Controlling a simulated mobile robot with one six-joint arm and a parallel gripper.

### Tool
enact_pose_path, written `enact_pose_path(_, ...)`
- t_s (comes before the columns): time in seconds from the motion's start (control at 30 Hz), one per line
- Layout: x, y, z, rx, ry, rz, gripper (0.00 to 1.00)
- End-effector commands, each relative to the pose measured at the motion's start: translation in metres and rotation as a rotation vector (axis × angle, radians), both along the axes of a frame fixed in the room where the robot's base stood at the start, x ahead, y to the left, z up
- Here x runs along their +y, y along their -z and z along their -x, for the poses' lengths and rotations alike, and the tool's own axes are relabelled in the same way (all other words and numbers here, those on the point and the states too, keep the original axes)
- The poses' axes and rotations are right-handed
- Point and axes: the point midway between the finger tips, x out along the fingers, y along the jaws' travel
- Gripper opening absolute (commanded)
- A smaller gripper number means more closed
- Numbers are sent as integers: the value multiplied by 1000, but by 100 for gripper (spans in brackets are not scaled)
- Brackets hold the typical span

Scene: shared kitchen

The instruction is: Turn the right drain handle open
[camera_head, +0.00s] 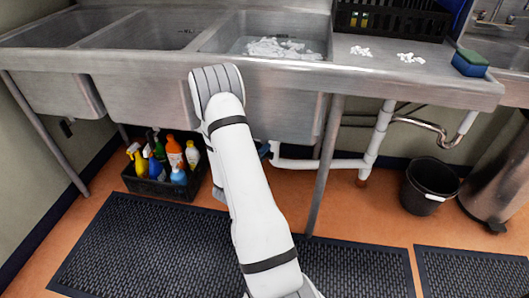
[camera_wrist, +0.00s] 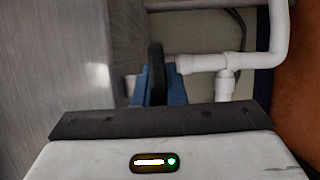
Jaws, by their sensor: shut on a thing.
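The drain handle (camera_wrist: 156,60) is a dark, narrow lever in the wrist view, by the underside of the metal sink and at the near end of the white drain pipe (camera_wrist: 205,63). My gripper (camera_wrist: 158,85) has its blue fingers on either side of this handle and is shut on it. The fingers hide the handle's lower part. In the head view, my white arm reaches under the right basin (camera_head: 265,95) and hides the handle. Only a small bluish bit of the gripper shows beside the arm, so how far the handle is turned cannot be told.
White pipes (camera_head: 320,163) run under the sink to the right, past a metal leg (camera_head: 325,165). A black crate of bottles (camera_head: 150,188) stands left of my arm. A black bucket (camera_head: 428,187) stands at the right. Dark mats (camera_head: 130,245) cover the floor.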

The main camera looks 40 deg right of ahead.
Motion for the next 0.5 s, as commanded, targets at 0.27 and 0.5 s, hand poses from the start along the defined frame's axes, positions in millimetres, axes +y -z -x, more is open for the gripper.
enact_pose_path(0.27,1,2,0,80,-2,67,0)
enact_pose_path(0.5,1,2,0,229,-3,193,0)
